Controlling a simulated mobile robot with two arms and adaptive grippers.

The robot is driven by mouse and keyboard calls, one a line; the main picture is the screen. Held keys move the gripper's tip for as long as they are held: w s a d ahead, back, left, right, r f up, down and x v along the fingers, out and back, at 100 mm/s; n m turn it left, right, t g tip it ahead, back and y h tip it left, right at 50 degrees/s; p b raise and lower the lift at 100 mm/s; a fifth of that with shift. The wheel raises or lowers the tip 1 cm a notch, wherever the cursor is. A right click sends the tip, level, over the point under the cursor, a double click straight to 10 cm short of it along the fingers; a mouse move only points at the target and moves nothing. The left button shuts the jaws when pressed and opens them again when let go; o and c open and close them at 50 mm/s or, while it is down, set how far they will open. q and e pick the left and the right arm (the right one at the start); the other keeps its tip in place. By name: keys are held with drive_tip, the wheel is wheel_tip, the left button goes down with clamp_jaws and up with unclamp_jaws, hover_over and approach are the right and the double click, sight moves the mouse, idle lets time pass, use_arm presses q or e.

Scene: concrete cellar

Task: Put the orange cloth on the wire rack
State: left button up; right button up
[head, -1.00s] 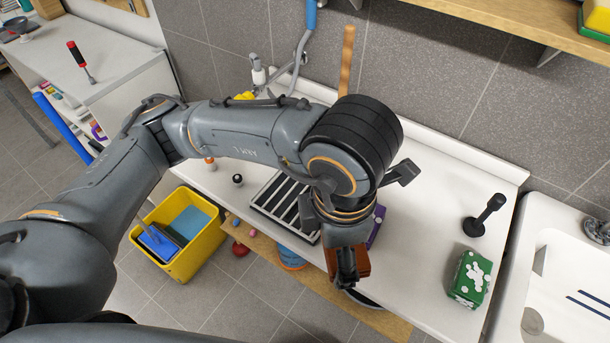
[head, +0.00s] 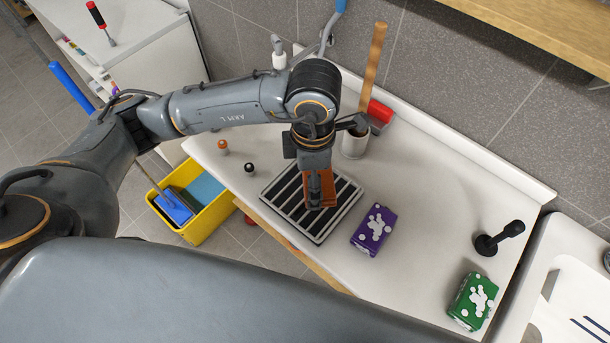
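The orange cloth (head: 327,190) is a small folded brownish-orange piece in my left gripper (head: 314,197), in the head view. The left gripper points down over the wire rack and appears shut on the cloth. The wire rack (head: 286,205) is a dark frame with pale bars, lying on the white counter. The cloth is over the rack's middle to right part; I cannot tell whether it touches the bars. The gripper hides part of the cloth and the rack's far side. My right gripper is not in view.
A purple box (head: 374,229) lies just right of the rack. A pot (head: 355,142) with a wooden handle and red-headed brush stands behind. A black-topped object (head: 250,169) is left of the rack. A green box (head: 472,302) and black stand (head: 487,244) are farther right. A yellow bucket (head: 209,227) stands below.

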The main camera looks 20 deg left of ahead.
sight(305, 182)
use_arm(q)
drive_tip(key=shift+w+a+f, duration=0.25)
drive_tip(key=shift+a+f, duration=0.1)
drive_tip(key=shift+f, duration=0.15)
drive_tip(key=shift+w+a+f, duration=0.25)
drive_tip(key=shift+a+f, duration=0.05)
drive_tip(key=shift+f, duration=0.2)
drive_tip(key=f, duration=0.1)
drive_tip(key=f+p, duration=0.1)
drive_tip(key=f, duration=0.1)
drive_tip(key=shift+w+a+f, duration=0.15)
drive_tip(key=shift+w+a, duration=0.05)
drive_tip(key=shift+a, duration=0.05)
drive_tip(key=shift+f, duration=0.4)
drive_tip(key=o, duration=0.7)
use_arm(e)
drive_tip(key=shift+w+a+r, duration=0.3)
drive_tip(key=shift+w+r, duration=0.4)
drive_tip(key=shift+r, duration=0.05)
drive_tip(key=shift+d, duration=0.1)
